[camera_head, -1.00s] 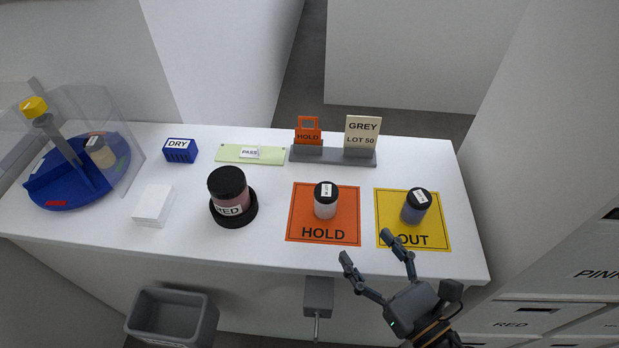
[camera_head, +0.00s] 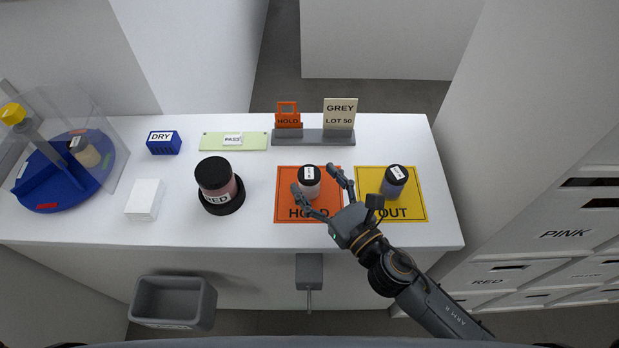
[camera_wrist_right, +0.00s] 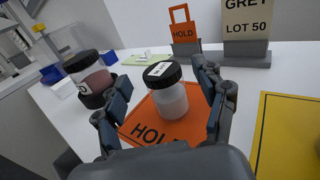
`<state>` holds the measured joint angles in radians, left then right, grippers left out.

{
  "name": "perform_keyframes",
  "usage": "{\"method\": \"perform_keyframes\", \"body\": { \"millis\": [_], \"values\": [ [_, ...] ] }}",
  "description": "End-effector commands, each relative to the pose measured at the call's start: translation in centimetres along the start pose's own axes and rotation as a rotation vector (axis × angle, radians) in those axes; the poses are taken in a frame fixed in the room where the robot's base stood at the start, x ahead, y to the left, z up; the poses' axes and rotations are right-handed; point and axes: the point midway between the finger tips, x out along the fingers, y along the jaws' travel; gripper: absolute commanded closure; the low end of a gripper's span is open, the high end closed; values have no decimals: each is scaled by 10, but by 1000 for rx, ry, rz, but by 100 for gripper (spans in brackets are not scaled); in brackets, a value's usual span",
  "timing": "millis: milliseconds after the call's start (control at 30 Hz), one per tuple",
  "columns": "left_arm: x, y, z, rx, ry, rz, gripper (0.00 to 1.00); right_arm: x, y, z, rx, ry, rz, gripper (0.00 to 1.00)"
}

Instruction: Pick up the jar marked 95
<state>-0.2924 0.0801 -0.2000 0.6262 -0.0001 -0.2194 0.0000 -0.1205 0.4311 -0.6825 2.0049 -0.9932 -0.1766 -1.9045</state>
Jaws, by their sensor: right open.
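A small jar with a black lid and pale contents (camera_head: 309,185) stands upright on the orange HOLD mat (camera_head: 284,205). It also shows in the right wrist view (camera_wrist_right: 170,99), with a white label on its lid too small to read. I cannot tell which jar is marked 95. My right gripper (camera_head: 313,180) is open, its fingers on either side of the pale jar and not visibly touching it. My left gripper is not in view.
A large RED jar (camera_head: 214,175) sits in a black ring to the left. A grey stand (camera_head: 325,137) with HOLD and GREY LOT 50 signs is behind. A blue turntable (camera_head: 45,195) with clear panels is at far left.

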Motion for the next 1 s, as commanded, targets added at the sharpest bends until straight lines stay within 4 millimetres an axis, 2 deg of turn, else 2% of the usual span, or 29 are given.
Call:
{"method": "perform_keyframes", "body": {
  "millis": [33, 200, 467, 767, 1000],
  "values": [
    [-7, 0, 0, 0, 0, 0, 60, 9, -1, 5, 2, -2, -1, 29],
    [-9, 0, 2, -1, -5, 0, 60, 28, -1, 2, 0, 0, -1, 29],
    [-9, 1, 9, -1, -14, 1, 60, 30, -1, 1, 1, 0, -1, 29],
    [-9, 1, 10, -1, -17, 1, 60, 29, -1, 1, 0, 0, -1, 88],
    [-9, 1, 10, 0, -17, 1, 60, 29, -1, 2, 0, 0, -1, 90]
  ]
}}
